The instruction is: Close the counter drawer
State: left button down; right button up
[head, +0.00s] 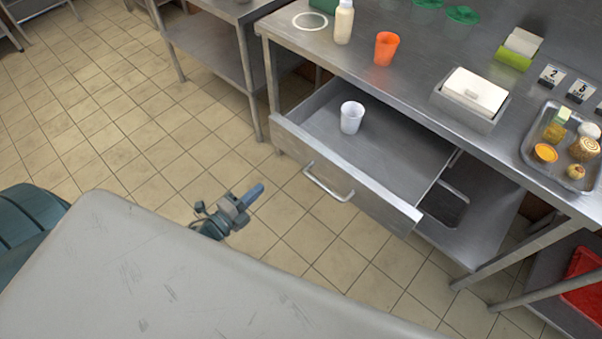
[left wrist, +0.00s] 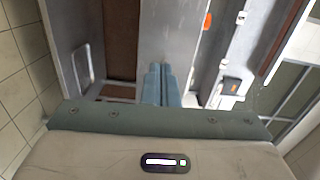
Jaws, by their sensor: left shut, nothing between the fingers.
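The counter drawer (head: 380,163) is pulled out from under the steel counter, with a white cup (head: 351,117) standing inside it. Its front panel (head: 345,182) carries a bar handle (head: 328,184). My left gripper (head: 254,194) is shut and empty, to the left of the handle and apart from it, over the tiled floor. In the left wrist view its blue fingers (left wrist: 160,84) are together, and a handle (left wrist: 83,68) shows to their left. My right gripper is not in view.
On the steel counter (head: 430,60) stand an orange cup (head: 386,48), a bottle (head: 343,22), a grey box (head: 470,100) and a food tray (head: 562,150). A lower shelf lies beneath the drawer. Tiled floor is free left of the drawer.

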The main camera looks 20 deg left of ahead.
pick_arm(q)
jog(key=r, duration=0.1)
jog(key=p, duration=0.2)
send_near(300, 153)
jog(key=shift+m+h, duration=0.4)
jog(key=p+x, duration=0.2)
jog(key=x, duration=0.3)
jog(key=shift+w+r+p, duration=0.1)
jog(key=shift+w+p, duration=0.2)
jog(key=shift+w, duration=0.1)
jog(key=shift+w+d, duration=0.25)
jog(key=shift+w, duration=0.25)
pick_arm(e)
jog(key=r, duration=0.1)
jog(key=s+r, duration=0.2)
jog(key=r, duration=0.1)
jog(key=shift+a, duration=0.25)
